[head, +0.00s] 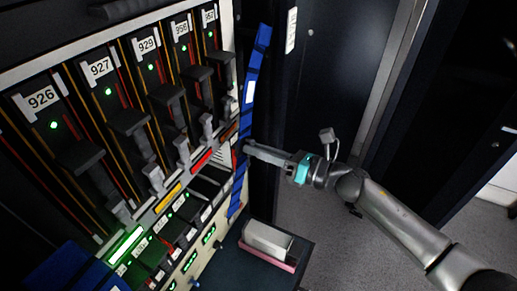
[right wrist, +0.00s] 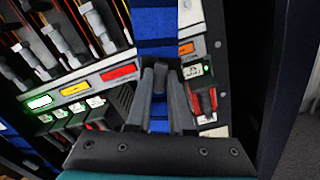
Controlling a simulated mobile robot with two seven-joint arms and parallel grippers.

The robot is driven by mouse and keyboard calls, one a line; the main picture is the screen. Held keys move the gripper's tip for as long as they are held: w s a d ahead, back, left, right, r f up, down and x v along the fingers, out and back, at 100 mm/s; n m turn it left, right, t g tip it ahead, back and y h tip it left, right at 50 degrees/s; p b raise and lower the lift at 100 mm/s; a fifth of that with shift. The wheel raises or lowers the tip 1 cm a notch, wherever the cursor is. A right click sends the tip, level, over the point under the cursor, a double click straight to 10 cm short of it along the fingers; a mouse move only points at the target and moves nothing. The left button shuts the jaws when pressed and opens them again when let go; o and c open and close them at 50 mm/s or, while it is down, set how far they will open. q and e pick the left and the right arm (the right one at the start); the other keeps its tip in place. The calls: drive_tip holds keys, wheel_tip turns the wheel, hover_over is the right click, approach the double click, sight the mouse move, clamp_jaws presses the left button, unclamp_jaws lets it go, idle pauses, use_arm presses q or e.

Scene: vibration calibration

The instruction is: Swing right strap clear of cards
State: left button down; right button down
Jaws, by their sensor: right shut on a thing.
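The right strap is a long blue band (head: 250,92) hanging along the right edge of the card rack in the head view. It also fills the upper middle of the right wrist view (right wrist: 154,20). My right gripper (head: 248,149) reaches in from the right and is shut on the strap about halfway down. In the right wrist view its two dark fingers (right wrist: 153,85) pinch the blue band. The cards (head: 127,122), numbered 926 to the 950s, stand in a slanted row left of the strap. My left gripper is not in view.
A lower row of small modules with green lights (head: 180,225) sits under the cards. A box on a pink base (head: 268,240) lies on a dark surface at the lower middle. Blue material (head: 75,268) shows at the lower left. Open floor (head: 350,245) lies below my right arm.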

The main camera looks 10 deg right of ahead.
sight(279, 128)
idle(0.9)
drive_tip(key=w+d+n+b, duration=0.1)
drive_tip(key=w+b, duration=0.1)
drive_tip(key=b, duration=0.3)
drive_tip(key=w+d+f+n+b, duration=0.1)
drive_tip(key=w+d+n+b, duration=0.1)
drive_tip(key=b, duration=0.3)
drive_tip(key=w+d+f+n+b, duration=0.1)
drive_tip(key=w+d+n+b, duration=0.1)
drive_tip(key=w+b, duration=0.2)
drive_tip(key=shift+w+d+f+b, duration=0.2)
drive_tip(key=shift+d+f+b, duration=0.05)
drive_tip(key=shift+b, duration=0.7)
drive_tip(key=shift+w+d+r+n+b, duration=0.15)
drive_tip(key=shift+w+d+n+b, duration=0.35)
drive_tip(key=shift+b, duration=0.4)
drive_tip(key=shift+a, duration=0.1)
drive_tip(key=c, duration=0.8)
unclamp_jaws()
drive_tip(key=shift+r, duration=0.1)
